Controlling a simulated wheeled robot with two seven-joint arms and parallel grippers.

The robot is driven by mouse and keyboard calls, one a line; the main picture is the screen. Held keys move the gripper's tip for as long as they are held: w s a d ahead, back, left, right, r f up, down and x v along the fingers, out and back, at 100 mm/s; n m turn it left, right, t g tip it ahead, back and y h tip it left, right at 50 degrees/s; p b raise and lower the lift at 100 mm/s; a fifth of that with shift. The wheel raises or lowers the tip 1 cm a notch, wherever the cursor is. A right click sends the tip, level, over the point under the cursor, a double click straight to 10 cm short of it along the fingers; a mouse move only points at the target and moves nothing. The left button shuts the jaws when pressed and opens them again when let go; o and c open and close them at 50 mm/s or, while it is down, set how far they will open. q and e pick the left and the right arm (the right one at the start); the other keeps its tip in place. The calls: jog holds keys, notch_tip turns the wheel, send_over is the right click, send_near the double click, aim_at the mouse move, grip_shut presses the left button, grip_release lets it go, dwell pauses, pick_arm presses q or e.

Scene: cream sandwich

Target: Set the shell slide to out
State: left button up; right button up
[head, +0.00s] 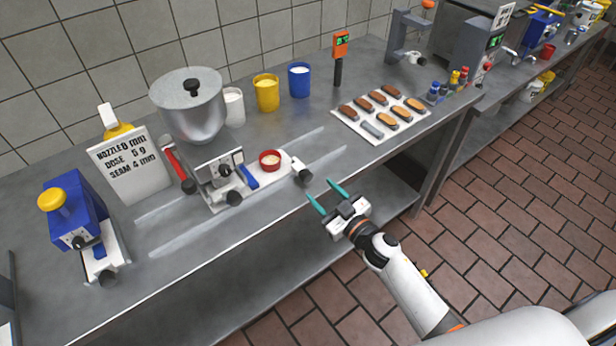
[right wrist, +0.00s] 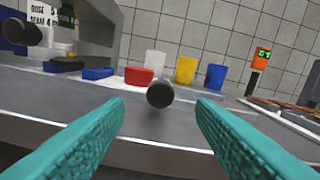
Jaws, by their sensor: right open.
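The machine with a metal hopper (head: 190,108) stands on the steel counter. A pale slide (head: 286,165) extends from its base to the right, ending in a dark round knob (head: 304,178). I take this as the shell slide; no label on it is readable. The knob also shows in the right wrist view (right wrist: 160,94), centred beyond the fingertips. My right gripper (head: 327,196) is open and empty, its teal fingers pointing at the counter's front edge near the knob. The fingers appear apart from the knob. My left gripper is not in view.
A blue machine (head: 75,213) stands at left, and a tray (head: 353,127) of shells at right. White, yellow and blue cups stand behind. The counter's front edge is clear near my gripper.

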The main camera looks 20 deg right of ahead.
aim_at(309, 179)
jog(key=x, duration=0.6)
jog(key=shift+w, duration=0.3)
grip_shut()
